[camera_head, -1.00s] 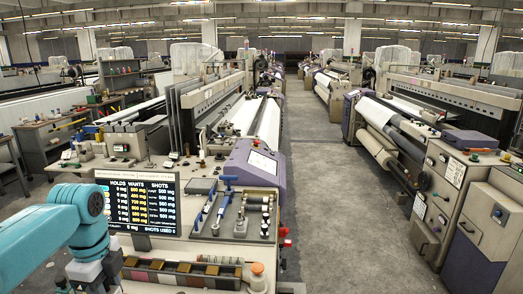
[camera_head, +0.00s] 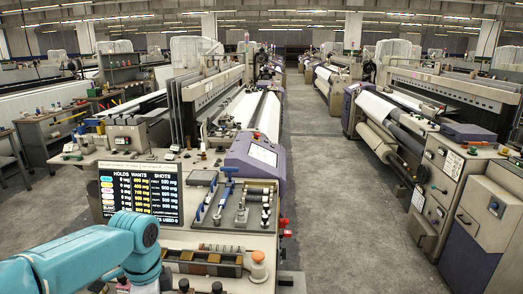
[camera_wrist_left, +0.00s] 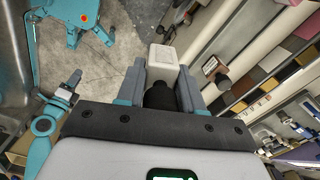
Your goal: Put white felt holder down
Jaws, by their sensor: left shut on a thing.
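The white felt holder, a white block (camera_wrist_left: 164,57) with a dark grip (camera_wrist_left: 158,95), is in the left wrist view. My left gripper (camera_wrist_left: 161,82) is shut on the dark grip, one grey finger on each side, with the white block sticking out beyond the fingertips. In the head view my left arm comes in at the lower left, and the holder and fingertips are hidden or below the frame. A teal limb of mine at the left of the wrist view ends in a small grey and dark tip (camera_wrist_left: 73,82), perhaps my right gripper, too small to read.
A tray of brown and dark compartments (camera_head: 208,256) is at the bench front, partly behind my arm; its colored row shows in the wrist view (camera_wrist_left: 252,82). An orange-topped bottle (camera_head: 258,266), display board (camera_head: 140,192) and blue-handled tools (camera_head: 225,188) stand nearby. The aisle (camera_head: 325,210) is clear.

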